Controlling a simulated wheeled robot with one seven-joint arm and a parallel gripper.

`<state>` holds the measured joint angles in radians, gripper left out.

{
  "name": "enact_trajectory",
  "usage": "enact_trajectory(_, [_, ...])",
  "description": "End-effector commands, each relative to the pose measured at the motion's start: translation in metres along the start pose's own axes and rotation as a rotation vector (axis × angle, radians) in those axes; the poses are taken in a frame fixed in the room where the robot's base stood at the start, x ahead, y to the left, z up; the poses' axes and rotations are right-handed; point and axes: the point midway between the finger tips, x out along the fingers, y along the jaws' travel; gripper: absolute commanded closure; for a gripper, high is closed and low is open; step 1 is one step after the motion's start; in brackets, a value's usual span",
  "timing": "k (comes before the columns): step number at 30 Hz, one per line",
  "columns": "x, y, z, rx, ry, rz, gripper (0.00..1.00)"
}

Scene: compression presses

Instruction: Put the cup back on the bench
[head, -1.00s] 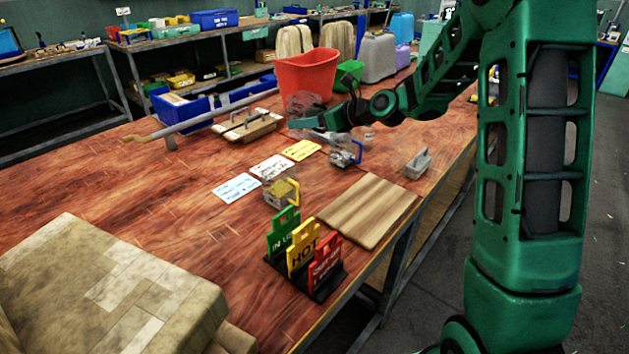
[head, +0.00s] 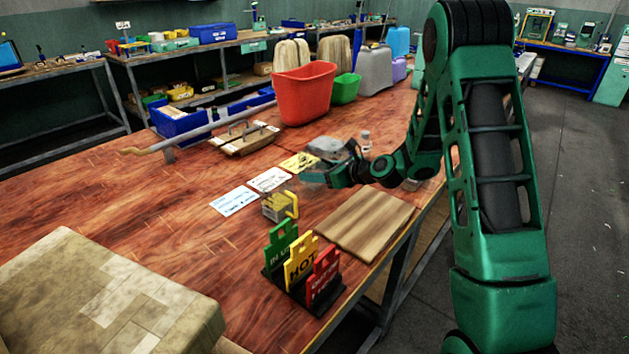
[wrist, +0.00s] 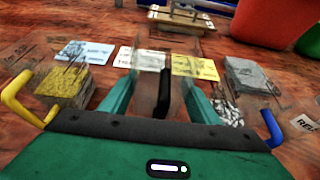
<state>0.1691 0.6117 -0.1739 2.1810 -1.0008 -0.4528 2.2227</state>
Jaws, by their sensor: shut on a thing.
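My gripper (wrist: 163,100) is shut on the black handle (wrist: 164,94) of a clear, see-through cup (wrist: 150,72). In the wrist view the cup is in front of the fingers, with the cards behind it. In the head view my gripper (head: 328,177) is over the wooden bench (head: 180,190), near the yellow card (head: 299,161). The cup's outline is faint there, and I cannot tell whether its base touches the bench. A yellow-handled cup (head: 279,207) stands to the left, also in the wrist view (wrist: 62,88). A blue handle (wrist: 271,127) shows at the right.
A white card (head: 269,179) and a pale blue card (head: 234,201) lie by the yellow one. A striped board (head: 365,222) and a sign rack (head: 303,270) are nearer.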

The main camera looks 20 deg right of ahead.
Motion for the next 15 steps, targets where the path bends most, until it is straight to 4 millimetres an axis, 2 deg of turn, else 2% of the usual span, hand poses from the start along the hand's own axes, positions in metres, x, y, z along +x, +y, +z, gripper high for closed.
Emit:
enact_trajectory(5, [0.01,0.001,-0.022,0.002,0.002,0.002,0.71])
enact_trajectory(15, [0.011,0.001,-0.025,0.0,0.0,0.002,0.71])
